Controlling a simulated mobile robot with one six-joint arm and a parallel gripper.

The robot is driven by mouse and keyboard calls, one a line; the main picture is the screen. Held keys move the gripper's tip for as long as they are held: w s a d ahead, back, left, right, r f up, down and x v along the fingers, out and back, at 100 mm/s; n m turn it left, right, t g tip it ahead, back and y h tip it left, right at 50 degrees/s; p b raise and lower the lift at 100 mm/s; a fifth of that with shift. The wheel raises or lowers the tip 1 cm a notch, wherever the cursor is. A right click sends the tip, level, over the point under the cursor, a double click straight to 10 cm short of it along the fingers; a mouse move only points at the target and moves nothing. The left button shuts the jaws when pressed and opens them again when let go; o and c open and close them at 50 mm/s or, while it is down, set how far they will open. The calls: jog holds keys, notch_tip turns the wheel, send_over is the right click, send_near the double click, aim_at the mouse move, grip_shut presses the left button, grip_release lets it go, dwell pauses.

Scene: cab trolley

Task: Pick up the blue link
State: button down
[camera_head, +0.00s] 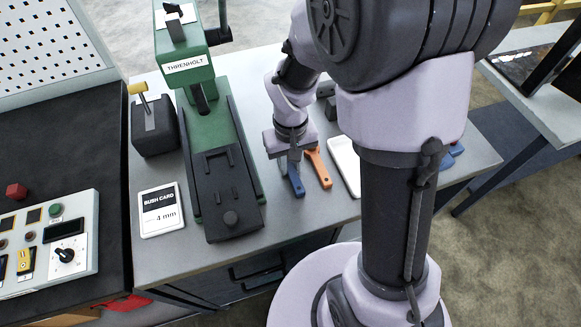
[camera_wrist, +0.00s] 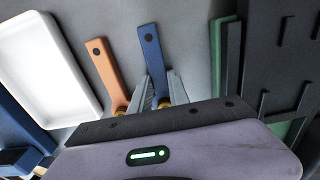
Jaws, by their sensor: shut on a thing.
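The blue link (camera_head: 293,180) is a flat bar with a dark hole near its end. It lies on the grey table beside an orange link (camera_head: 319,168). My gripper (camera_head: 290,160) points down over the blue link's far end and is shut on it. In the wrist view, the fingers (camera_wrist: 163,92) stand on either side of the blue link (camera_wrist: 152,55). The orange link (camera_wrist: 103,68) lies just left of the fingers there. The gripped end is partly hidden by the gripper body. I cannot tell whether the blue link is lifted off the table.
A green press (camera_head: 215,130) marked THRENHOLT stands left of the gripper. A white tray (camera_head: 343,160) lies to the right, partly behind my arm. A white card (camera_head: 160,210) reads "BUSH CARD 4 mm". A black lever box (camera_head: 153,128) stands at the left.

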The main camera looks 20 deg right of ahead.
aim_at(290, 167)
notch_tip(290, 167, up, 17)
jog(key=p, duration=1)
jog(key=shift+p, duration=0.35)
jog(key=shift+f, duration=0.1)
